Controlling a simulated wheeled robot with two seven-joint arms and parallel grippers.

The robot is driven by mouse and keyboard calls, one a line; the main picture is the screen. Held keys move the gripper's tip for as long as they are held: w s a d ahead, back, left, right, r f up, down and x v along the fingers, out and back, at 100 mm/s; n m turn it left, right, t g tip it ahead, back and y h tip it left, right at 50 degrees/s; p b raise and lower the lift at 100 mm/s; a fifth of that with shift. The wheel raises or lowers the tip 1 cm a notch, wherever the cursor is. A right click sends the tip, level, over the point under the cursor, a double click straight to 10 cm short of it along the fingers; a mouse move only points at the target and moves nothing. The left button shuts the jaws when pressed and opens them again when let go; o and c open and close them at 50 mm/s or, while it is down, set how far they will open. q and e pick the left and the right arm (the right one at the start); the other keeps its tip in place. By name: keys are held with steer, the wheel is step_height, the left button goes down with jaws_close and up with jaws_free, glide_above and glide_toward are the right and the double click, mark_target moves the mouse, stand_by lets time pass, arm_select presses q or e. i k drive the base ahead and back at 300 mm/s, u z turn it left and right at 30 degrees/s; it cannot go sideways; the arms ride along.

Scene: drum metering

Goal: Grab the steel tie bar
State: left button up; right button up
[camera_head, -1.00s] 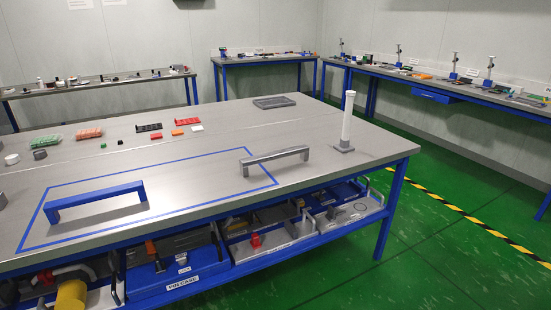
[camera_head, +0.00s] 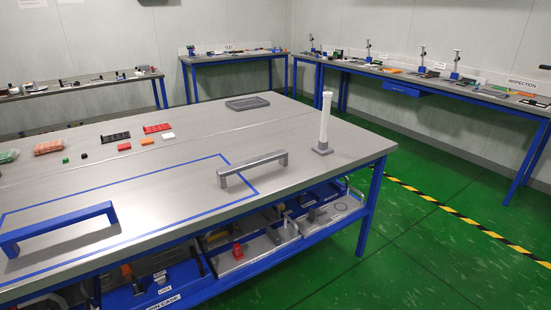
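The steel tie bar (camera_head: 252,165) is a grey, bracket-shaped bar standing on its two short legs on the metal workbench (camera_head: 180,163). It stands near the right end of the area outlined in blue tape, close to the bench's front edge. A similar blue bar (camera_head: 58,224) stands at the left of the same outlined area. Neither of my grippers shows in the view.
A white post on a grey base (camera_head: 325,125) stands right of the steel bar. A grey tray (camera_head: 248,103) and small coloured parts lie farther back. Below the top is a shelf with bins (camera_head: 245,250). Green floor (camera_head: 440,240) is open to the right.

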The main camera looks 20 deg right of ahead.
mark_target(222, 173)
steer(key=z, duration=0.3)
steer(key=i, duration=1.45)
steer(key=u, duration=0.4)
